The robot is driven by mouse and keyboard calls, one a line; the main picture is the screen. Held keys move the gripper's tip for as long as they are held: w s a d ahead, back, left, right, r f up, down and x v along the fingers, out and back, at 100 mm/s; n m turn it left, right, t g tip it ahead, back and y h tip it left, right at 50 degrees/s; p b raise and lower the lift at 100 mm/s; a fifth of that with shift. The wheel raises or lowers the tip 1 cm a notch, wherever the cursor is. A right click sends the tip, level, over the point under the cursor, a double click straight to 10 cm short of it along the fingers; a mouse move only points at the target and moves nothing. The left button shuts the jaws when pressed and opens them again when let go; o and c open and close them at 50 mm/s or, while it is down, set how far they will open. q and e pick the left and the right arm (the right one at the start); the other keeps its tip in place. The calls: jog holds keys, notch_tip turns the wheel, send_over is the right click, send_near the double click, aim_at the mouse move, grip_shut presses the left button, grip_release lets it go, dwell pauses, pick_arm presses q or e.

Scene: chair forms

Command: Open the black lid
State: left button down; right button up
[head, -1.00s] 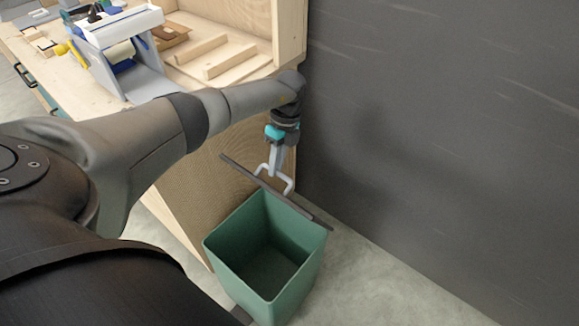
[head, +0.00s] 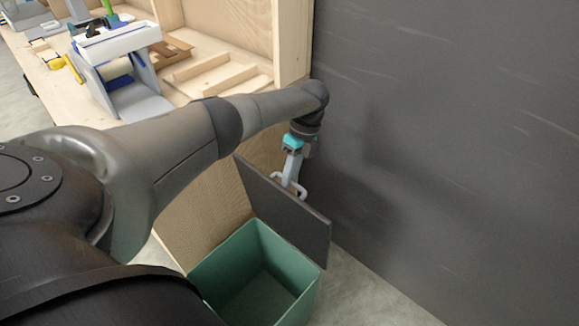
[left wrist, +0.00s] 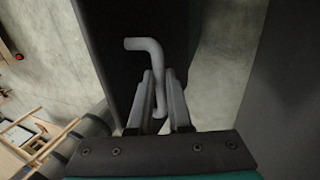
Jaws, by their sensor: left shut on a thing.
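The black lid (head: 288,213) stands tilted steeply up along the back edge of the green bin (head: 214,275) in the head view. The bin's inside is open to view. My left gripper (head: 290,180) is shut on the lid's light grey handle (head: 302,192), behind the lid's upper edge. In the left wrist view the handle (left wrist: 146,45) runs between the two fingers (left wrist: 160,105), with the dark lid (left wrist: 112,50) beyond it. My right gripper is in neither view.
A dark wall (head: 440,150) stands close to the right of the gripper and lid. A wooden workbench (head: 85,95) holds a blue and white device (head: 118,65) at the upper left. Bare floor (head: 370,295) lies right of the bin.

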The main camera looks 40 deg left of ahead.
pick_arm(q)
jog(key=shift+s+f, duration=0.1)
jog(key=shift+f, duration=0.1)
jog(key=c, duration=0.8)
grip_release()
jog(key=shift+r, duration=0.1)
jog(key=shift+c, duration=0.2)
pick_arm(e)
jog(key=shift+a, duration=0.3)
pick_arm(q)
jog(key=p+v, duration=0.1)
jog(key=v, duration=1.4)
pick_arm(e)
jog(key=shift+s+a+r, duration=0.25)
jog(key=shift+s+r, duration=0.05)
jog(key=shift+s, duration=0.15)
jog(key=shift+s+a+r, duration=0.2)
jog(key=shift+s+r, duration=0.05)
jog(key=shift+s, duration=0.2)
pick_arm(q)
jog(key=shift+r, duration=0.1)
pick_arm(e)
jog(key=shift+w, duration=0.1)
